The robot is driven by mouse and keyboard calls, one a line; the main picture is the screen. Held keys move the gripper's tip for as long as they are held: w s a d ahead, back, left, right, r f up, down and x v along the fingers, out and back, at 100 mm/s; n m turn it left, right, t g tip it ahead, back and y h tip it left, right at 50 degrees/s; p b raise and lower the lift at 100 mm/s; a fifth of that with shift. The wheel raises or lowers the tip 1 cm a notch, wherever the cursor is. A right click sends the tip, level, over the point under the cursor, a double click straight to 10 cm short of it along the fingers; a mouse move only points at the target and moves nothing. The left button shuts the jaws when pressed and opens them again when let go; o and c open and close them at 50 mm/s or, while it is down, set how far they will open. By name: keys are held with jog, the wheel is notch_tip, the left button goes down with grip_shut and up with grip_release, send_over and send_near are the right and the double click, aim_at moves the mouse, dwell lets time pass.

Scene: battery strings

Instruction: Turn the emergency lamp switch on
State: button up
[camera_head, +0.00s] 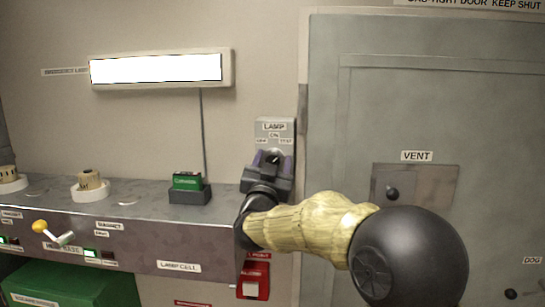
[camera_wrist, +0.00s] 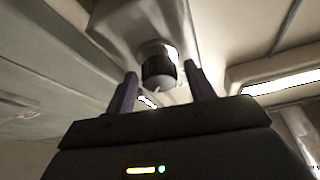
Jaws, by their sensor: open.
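The lamp switch is a grey box (camera_head: 275,128) on the wall, labelled LAMP with small position words, ON at the top. Its round dark ribbed knob (camera_wrist: 158,68) shows in the wrist view; in the head view my gripper mostly hides it. My gripper (camera_head: 270,160) is open at the switch. In the wrist view its fingertips (camera_wrist: 160,74) appear on either side of the knob, with a gap at each side; I cannot tell how deep they reach. The emergency lamp (camera_head: 155,70), a long wall panel, looks bright white.
A green cell (camera_head: 187,181) sits in a dark holder on the grey shelf (camera_head: 140,197), left of my gripper. A red box (camera_head: 254,281) is below the switch. A grey door with a vent panel (camera_head: 440,185) is at right.

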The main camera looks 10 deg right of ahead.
jog(key=c, duration=1)
jog(key=shift+o, duration=0.2)
jog(key=shift+f+n+y+b, duration=0.1)
jog(key=shift+n+y+b, duration=0.3)
jog(key=shift+n+b, duration=0.1)
jog(key=n+y+b, duration=0.1)
jog(key=n, duration=0.1)
jog(key=n+t+y+b, duration=0.1)
jog(key=n+b, duration=0.1)
jog(key=shift+a+f+n, duration=0.1)
jog(key=shift+n, duration=0.2)
jog(key=n+y+b, duration=0.1)
jog(key=n+y, duration=0.1)
jog(key=n, duration=0.1)
jog(key=n+y+b, duration=0.2)
jog(key=n, duration=0.2)
jog(key=shift+n, duration=0.3)
jog(key=o, duration=1)
jog(key=shift+c, duration=0.2)
